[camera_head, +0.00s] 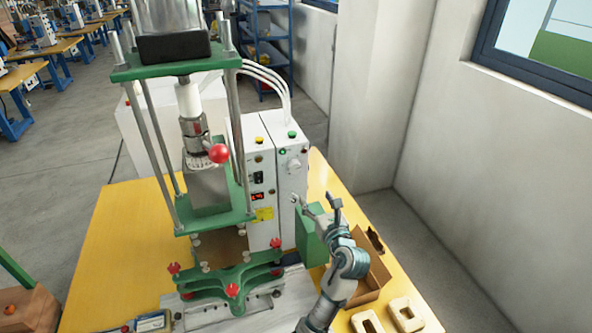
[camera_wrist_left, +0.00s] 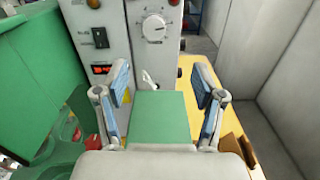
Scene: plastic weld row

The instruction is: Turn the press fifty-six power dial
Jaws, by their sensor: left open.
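The power dial is a round white knob with a printed scale on the white control box. It shows in the left wrist view (camera_wrist_left: 154,28), ahead of the fingers and above them in the picture. In the head view the dial (camera_head: 293,165) sits on the box front below a green button. My left gripper (camera_head: 318,203) is open, below and to the right of the dial in the head view. In the left wrist view its two blue-padded fingers (camera_wrist_left: 160,86) are spread wide, apart from the dial. My right gripper is not in view.
A green block (camera_head: 310,237) stands close by the gripper, in front of the control box (camera_head: 262,185). The green press frame (camera_head: 215,215) with a red ball handle (camera_head: 219,153) is to the left. A cardboard box (camera_head: 372,280) and pale parts (camera_head: 405,314) lie at right.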

